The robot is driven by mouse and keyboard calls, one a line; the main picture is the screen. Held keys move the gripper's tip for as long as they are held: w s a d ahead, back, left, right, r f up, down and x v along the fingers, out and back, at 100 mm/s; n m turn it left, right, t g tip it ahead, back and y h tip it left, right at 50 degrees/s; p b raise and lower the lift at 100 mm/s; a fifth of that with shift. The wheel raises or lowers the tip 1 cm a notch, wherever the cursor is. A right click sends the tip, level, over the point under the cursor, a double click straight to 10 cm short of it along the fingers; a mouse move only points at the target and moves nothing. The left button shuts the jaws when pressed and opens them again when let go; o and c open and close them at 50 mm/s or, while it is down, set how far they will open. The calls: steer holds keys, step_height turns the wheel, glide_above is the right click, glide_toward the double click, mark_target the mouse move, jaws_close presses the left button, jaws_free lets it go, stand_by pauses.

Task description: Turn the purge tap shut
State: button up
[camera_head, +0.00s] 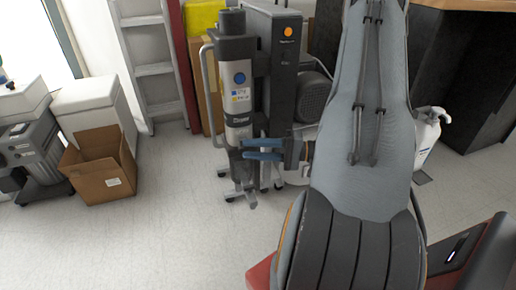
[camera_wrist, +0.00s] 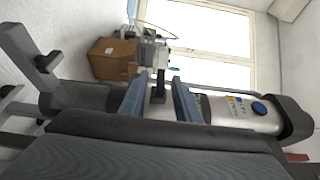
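The compressor unit (camera_head: 238,75) stands upright on a wheeled stand, with a grey and dark cylinder bearing a blue dot and labels. My gripper (camera_head: 262,149) reaches in from the right at the cylinder's lower part, its two blue fingers pointing left. In the wrist view my gripper (camera_wrist: 159,88) is open, with the blue fingers apart. A small dark upright part (camera_wrist: 158,86), perhaps the purge tap's handle, shows between the fingers, with gaps on both sides. Its turn position is unclear. In the head view the tap cannot be made out behind the fingers.
An open cardboard box (camera_head: 103,168) lies on the floor at the left, beside a white cabinet (camera_head: 92,103). A ladder (camera_head: 153,68) leans behind. A white jug (camera_head: 428,135) stands at the right. The floor in front of the compressor is clear.

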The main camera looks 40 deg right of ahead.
steer(key=shift+d, duration=0.1)
steer(key=p+v, duration=0.2)
steer(key=v, duration=0.5)
steer(key=shift+s+d, duration=0.25)
